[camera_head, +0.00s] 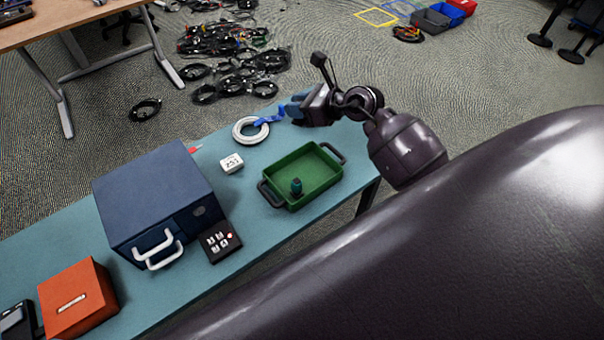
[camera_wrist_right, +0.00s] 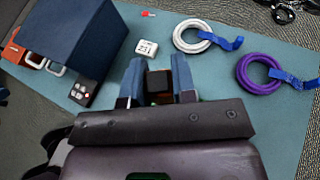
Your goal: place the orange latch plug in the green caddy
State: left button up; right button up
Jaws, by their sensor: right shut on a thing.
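The green caddy (camera_head: 333,187) lies on the teal table in the head view, with a small dark teal plug-like piece (camera_head: 296,187) standing inside. My right gripper (camera_head: 292,108) is beyond the caddy, near the table's far edge. In the right wrist view its blue fingers (camera_wrist_right: 159,82) are shut on a small dark block-like thing (camera_wrist_right: 158,84). A small red piece (camera_head: 195,149) lies by the blue cabinet. My left gripper is out of view.
A white coiled cable (camera_head: 240,134) with a blue strap and a white box (camera_head: 232,163) lie beyond the caddy. A purple coil (camera_wrist_right: 245,80) shows in the wrist view. A blue cabinet (camera_head: 150,190), black switch panel (camera_head: 220,242) and orange box (camera_head: 75,300) stand left.

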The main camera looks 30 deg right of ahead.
jog(key=shift+w+d+m+h, duration=0.1)
jog(key=shift+m+h, duration=0.2)
jog(key=shift+h, duration=0.1)
jog(key=b, duration=0.4)
send_over(288, 157)
jog(key=s+d, duration=0.2)
jog(key=s, duration=0.1)
notch_tip(288, 157, down, 16)
jog(key=shift+s+a+r, duration=0.1)
jog(key=shift+r, duration=0.15)
notch_tip(288, 157, down, 4)
jog(key=shift+b, duration=0.55)
jog(key=shift+f, duration=0.2)
jog(key=shift+r, duration=0.1)
jog(key=shift+f, duration=0.2)
jog(key=o, duration=0.9)
jog(key=shift+o, duration=0.2)
jog(key=shift+r, duration=0.1)
